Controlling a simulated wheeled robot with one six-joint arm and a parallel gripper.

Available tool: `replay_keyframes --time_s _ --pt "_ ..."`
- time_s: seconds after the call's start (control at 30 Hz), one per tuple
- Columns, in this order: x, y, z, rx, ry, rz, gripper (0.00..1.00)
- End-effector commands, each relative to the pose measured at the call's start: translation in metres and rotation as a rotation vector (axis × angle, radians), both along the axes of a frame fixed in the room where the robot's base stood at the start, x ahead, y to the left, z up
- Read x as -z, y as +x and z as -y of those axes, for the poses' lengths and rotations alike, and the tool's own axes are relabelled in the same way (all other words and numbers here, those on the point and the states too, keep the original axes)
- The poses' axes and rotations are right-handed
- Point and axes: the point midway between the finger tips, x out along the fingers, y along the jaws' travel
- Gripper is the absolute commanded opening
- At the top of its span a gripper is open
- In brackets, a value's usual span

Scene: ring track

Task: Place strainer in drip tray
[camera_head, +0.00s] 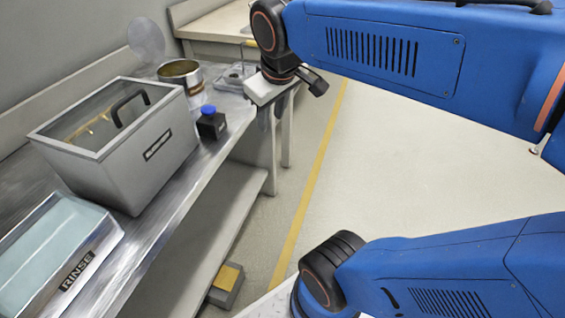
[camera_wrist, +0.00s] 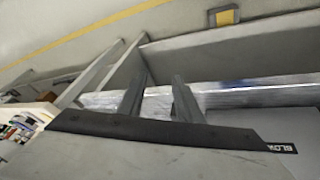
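My gripper (camera_head: 268,113) hangs over the far front edge of the bench, fingers down. In the wrist view the two dark fingers (camera_wrist: 160,92) are apart with nothing between them. A round open metal vessel (camera_head: 192,84) stands on the bench to the left of my gripper; I cannot tell whether it is the strainer. A low grey metal tray (camera_head: 232,84), perhaps the drip tray, lies behind it near my gripper, with a thin upright post. A brass-coloured piece (camera_head: 88,128) shows through the lid of the grey box; its full shape is hidden.
The grey box (camera_head: 150,178) has a black lid handle. A RINSE bath (camera_head: 88,262) stands in front of it. The floor right of the yellow line (camera_head: 305,200) is clear.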

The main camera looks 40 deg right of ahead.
Motion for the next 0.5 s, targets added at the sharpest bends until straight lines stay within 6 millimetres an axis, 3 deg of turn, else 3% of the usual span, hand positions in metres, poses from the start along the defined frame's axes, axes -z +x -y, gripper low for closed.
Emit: replay_keyframes --time_s 0.03,0.2,0.3,0.5 --pt "0.014 -0.018 -0.004 0.023 0.029 0.008 0.32" --pt "0.053 -0.060 -0.018 0.096 0.122 0.023 0.32" --pt "0.069 -0.074 -0.023 0.124 0.157 0.028 0.32" --pt "0.080 -0.083 -0.026 0.145 0.181 0.031 0.32"
